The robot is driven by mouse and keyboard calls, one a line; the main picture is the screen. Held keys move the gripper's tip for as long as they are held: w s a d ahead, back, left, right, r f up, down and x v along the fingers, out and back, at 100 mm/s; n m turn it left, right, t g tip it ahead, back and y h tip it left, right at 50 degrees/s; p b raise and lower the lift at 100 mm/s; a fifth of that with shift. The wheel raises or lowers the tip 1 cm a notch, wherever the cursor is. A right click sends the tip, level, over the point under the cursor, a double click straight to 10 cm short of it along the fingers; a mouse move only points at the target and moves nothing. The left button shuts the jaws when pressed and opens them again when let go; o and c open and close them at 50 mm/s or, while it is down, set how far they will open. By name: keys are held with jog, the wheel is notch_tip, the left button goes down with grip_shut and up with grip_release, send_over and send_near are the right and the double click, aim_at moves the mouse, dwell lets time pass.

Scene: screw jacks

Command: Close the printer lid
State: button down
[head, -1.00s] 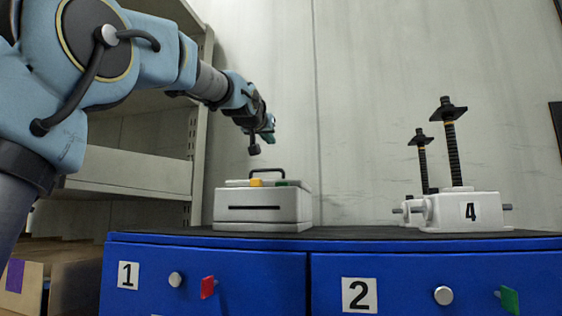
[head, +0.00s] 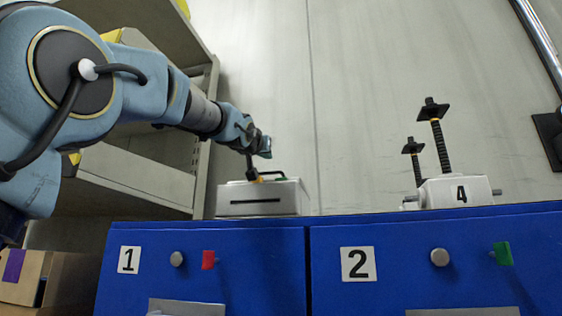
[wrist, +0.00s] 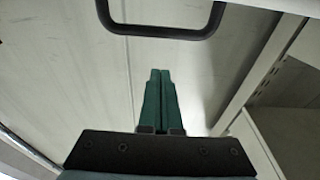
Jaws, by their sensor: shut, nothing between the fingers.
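The printer (head: 262,200) is a white box with a dark front slot, standing on the blue cabinet at its left part. A black handle (head: 277,173) stands on its top, and a yellow part shows beside it. From this low angle I cannot tell whether the lid is fully down. My gripper (head: 265,150) is just above the printer's top, close to the handle. In the wrist view, its green fingers (wrist: 160,78) are together and empty. The black handle (wrist: 160,32) shows beyond the fingertips, apart from them in the picture.
The blue cabinet (head: 220,290) has drawers marked 1 and 2, with knobs and red and green tabs. A white screw jack marked 4 (head: 455,190) stands at the right, another behind it. Grey shelving (head: 135,180) is at the left, near my arm.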

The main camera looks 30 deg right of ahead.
aim_at(265, 173)
jog(key=shift+s+a+f+b, duration=0.25)
jog(key=shift+f+b, duration=0.55)
jog(key=shift+b, duration=0.2)
jog(key=shift+s+a+f+b, duration=0.2)
jog(key=shift+s+f+b, duration=0.1)
jog(key=shift+f+b, duration=0.6)
jog(key=shift+s+a+f+b, duration=0.25)
jog(key=shift+f+b, duration=0.4)
jog(key=shift+b, duration=0.5)
jog(key=shift+s+a+f+b, duration=0.1)
jog(key=shift+f+b, duration=0.3)
jog(key=shift+f, duration=0.35)
jog(key=shift+r, duration=0.15)
jog(key=r+p, duration=0.4)
jog(key=r, duration=0.1)
jog(key=shift+s+a+r+p, duration=0.2)
jog(key=shift+s+a+p, duration=0.05)
jog(key=shift+s+p, duration=0.1)
jog(key=s+a+f+b, duration=0.3)
jog(key=s+a+f, duration=0.2)
jog(key=s+a, duration=0.1)
jog(key=shift+s+f, duration=0.25)
jog(key=shift+s+a, duration=0.1)
